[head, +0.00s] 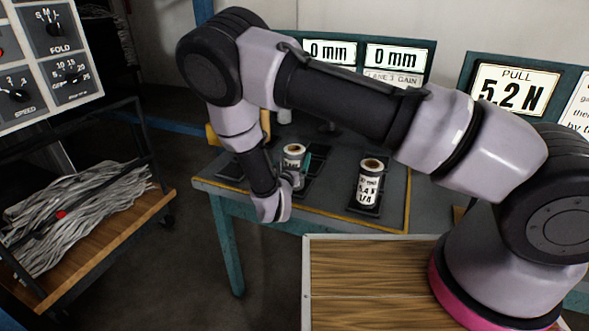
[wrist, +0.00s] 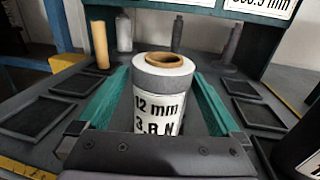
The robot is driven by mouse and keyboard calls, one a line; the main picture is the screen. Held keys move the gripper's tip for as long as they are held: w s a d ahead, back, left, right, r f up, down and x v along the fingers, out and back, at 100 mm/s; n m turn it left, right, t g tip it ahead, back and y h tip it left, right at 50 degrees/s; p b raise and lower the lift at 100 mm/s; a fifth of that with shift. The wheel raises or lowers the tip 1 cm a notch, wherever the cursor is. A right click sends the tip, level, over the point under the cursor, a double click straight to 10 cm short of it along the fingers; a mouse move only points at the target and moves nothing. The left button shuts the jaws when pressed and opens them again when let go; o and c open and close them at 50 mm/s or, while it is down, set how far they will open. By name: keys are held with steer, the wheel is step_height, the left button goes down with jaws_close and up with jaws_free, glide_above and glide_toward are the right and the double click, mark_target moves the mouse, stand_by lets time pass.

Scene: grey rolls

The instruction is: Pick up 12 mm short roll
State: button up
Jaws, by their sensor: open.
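The 12 mm roll (wrist: 158,105) stands upright in the wrist view, grey with a white top, a brown core and a label that reads "12 mm" and "3.8 N". My gripper (wrist: 162,88) is open, with one green finger on each side of this roll. I cannot tell whether either finger touches it. The lower part of the roll is hidden behind the gripper body. In the head view a roll (head: 293,158) stands beside my gripper (head: 300,172) on the table (head: 392,215). Its label is too small to read there.
Another labelled roll (head: 368,185) stands to the right on a dark tray. Empty dark trays (wrist: 35,118) lie on both sides. A tan cylinder (wrist: 100,45), a pale spool (wrist: 124,33) and dark posts stand behind. A display panel (head: 435,62) backs the table.

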steer(key=w, duration=0.3)
steer(key=shift+w+d+f, duration=0.15)
steer(key=shift+w+d, duration=0.15)
steer(key=shift+d, duration=0.1)
steer(key=c, duration=1.3)
